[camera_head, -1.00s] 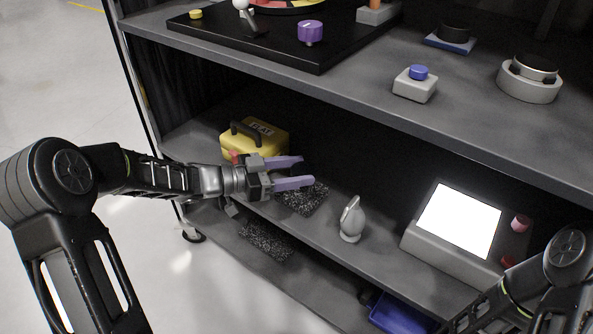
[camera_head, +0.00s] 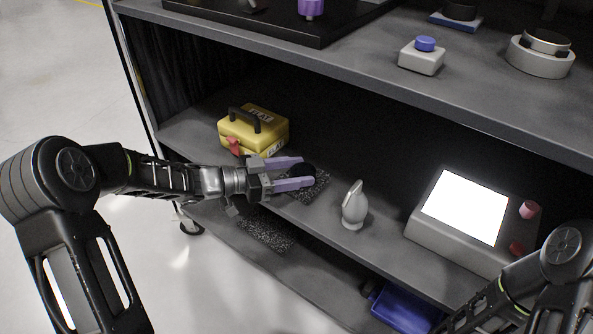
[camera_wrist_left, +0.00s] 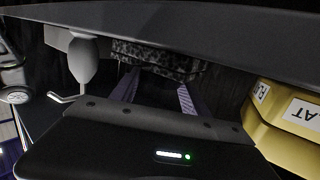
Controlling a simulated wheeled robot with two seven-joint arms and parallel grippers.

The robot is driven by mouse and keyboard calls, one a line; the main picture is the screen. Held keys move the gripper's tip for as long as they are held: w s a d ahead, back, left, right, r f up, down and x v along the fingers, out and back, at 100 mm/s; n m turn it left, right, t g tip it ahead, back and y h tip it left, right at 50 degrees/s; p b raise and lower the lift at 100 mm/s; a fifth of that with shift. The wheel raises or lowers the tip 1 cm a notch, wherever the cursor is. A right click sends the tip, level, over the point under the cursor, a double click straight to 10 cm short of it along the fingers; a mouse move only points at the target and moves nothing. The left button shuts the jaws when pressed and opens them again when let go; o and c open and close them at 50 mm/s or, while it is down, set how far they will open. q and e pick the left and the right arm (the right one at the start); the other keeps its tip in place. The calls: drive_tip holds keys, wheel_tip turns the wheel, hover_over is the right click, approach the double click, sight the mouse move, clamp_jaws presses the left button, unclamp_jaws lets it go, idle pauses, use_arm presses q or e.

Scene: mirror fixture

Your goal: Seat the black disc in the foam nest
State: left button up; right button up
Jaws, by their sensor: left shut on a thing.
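My left gripper (camera_head: 306,172), with purple fingers, is shut on the black disc (camera_head: 302,170), a dark round shape between the fingertips in the head view. The speckled dark foam nest (camera_head: 318,186) lies on the middle shelf just beyond and beneath the fingers, partly hidden by them. I cannot tell whether the disc touches it. In the inverted left wrist view, the foam (camera_wrist_left: 155,52) shows past the fingers; the disc is too dark to make out there. My right gripper is out of view.
A yellow case (camera_head: 254,131) stands behind the left gripper, with a grey egg-shaped object (camera_head: 354,206) to the right. A bright-screened console (camera_head: 450,230) stands farther right. The upper shelf (camera_head: 350,62) overhangs. Another speckled pad (camera_head: 268,231) and a blue bin (camera_head: 405,308) are below.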

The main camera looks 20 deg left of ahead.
use_arm(q)
drive_tip(key=shift+p, duration=0.7)
idle(0.7)
drive_tip(key=shift+s+a+f, duration=0.1)
drive_tip(key=shift+s+f, duration=0.15)
drive_tip(key=shift+f, duration=0.75)
idle(0.9)
drive_tip(key=o, duration=1.5)
drive_tip(key=shift+f, duration=0.1)
drive_tip(key=shift+c, duration=0.2)
drive_tip(key=shift+o, duration=0.3)
wheel_tip(320, 180, up, 4)
drive_tip(key=p, duration=0.3)
drive_tip(key=shift+w+f+p, duration=0.15)
drive_tip(key=shift+f+p, duration=0.1)
drive_tip(key=shift+p, duration=0.15)
drive_tip(key=shift+o, duration=0.5)
drive_tip(key=shift+r, duration=0.1)
drive_tip(key=o, duration=0.3)
